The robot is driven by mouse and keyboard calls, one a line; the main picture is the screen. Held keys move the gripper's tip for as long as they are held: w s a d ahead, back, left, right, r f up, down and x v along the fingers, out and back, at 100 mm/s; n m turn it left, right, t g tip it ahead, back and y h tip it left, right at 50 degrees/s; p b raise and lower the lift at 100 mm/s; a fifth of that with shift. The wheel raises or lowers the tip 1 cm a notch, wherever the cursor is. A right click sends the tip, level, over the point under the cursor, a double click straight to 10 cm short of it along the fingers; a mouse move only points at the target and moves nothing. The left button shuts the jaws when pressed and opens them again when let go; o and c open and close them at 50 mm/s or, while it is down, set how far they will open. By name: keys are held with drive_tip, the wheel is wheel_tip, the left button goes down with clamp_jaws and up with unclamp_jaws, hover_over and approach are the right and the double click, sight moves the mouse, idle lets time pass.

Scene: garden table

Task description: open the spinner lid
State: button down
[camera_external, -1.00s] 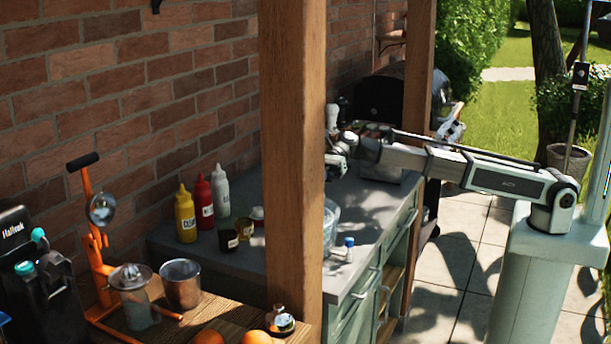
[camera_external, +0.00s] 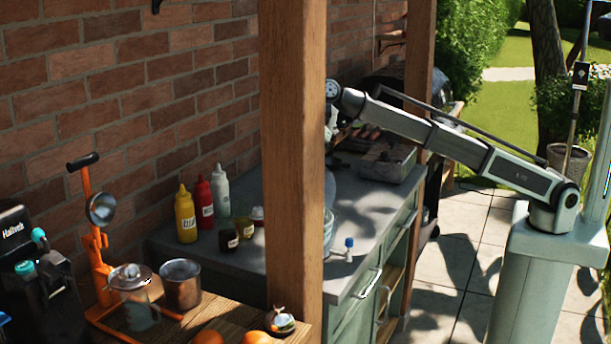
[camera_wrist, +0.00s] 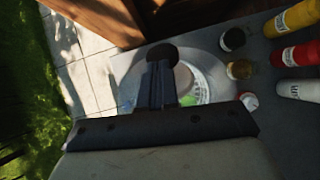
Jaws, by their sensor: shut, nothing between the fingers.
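The spinner is a clear bowl (camera_external: 329,228) on the grey counter, partly hidden by the wooden post. A translucent rounded shape, apparently its lid (camera_external: 329,188), stands raised and tilted above the bowl's rim. In the wrist view the clear spinner (camera_wrist: 207,83) shows whitish and green markings. A dark round knob-like part (camera_wrist: 162,53) lies just beyond my fingertips. My gripper (camera_wrist: 160,70) is shut and empty over the spinner; whether it touches the lid I cannot tell. In the external view the post hides my fingers.
The wooden post (camera_external: 292,150) stands in front of the counter. Yellow (camera_external: 186,215), red (camera_external: 204,200) and white (camera_external: 221,188) bottles and small jars (camera_external: 229,238) stand left of the spinner. A small blue-capped bottle (camera_external: 348,249) stands to its right. A grill box (camera_external: 388,163) is behind.

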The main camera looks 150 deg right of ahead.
drive_tip(key=shift+w+d+r+g, duration=0.1)
drive_tip(key=shift+w+r+g, duration=0.1)
drive_tip(key=shift+w+g, duration=0.3)
drive_tip(key=shift+w+r+g, duration=0.2)
drive_tip(key=shift+w, duration=0.5)
drive_tip(key=shift+w+r, duration=0.15)
drive_tip(key=shift+w, duration=0.7)
drive_tip(key=shift+w+g, duration=0.7)
drive_tip(key=shift+w, duration=0.15)
